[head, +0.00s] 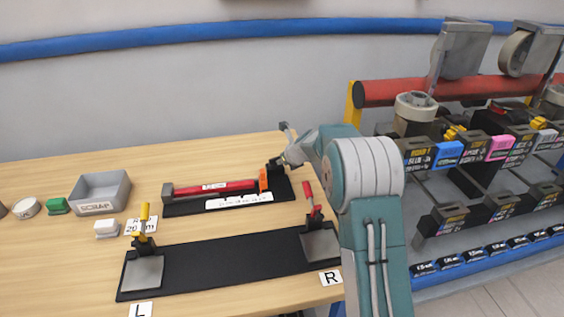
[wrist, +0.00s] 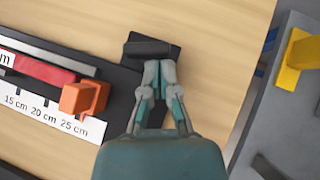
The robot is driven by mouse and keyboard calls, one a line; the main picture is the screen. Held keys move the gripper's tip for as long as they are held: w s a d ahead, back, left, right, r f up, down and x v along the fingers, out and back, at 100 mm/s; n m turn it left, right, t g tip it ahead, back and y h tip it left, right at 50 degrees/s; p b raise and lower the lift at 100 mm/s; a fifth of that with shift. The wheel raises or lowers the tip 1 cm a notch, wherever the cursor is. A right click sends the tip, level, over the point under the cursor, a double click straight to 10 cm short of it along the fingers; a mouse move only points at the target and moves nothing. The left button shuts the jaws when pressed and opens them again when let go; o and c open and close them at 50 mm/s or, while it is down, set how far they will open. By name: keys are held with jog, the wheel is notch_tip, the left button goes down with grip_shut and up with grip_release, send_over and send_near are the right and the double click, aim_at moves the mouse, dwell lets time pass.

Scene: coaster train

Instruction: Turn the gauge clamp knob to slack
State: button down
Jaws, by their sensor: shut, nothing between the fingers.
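The gauge is a black base (head: 185,208) with a red bar (head: 225,187), a white centimetre scale (head: 238,201) and an orange block (head: 263,180). In the wrist view the orange block (wrist: 85,97) sits by the 25 cm mark. A dark bar-shaped knob (wrist: 148,48) lies across a black block at the gauge's far right end. My gripper (wrist: 160,68) is shut and empty, its fingertips right at the knob's near side. I cannot tell if they touch it. In the head view my gripper (head: 291,157) partly hides that end.
A black board with two grey plates (head: 144,272) and upright yellow (head: 145,217) and red (head: 308,192) handles lies in front. A grey scrap bin (head: 100,193) stands at left. A rack (head: 440,185) with a red rail (head: 395,91) stands close on the right.

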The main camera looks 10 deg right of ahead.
jog(key=shift+w+d+n+g+y, duration=0.15)
jog(key=shift+n+y, duration=0.15)
jog(key=shift+n, duration=0.15)
jog(key=shift+w+d+n+g+y, duration=0.15)
jog(key=shift+n+y, duration=0.15)
jog(key=shift+n, duration=0.15)
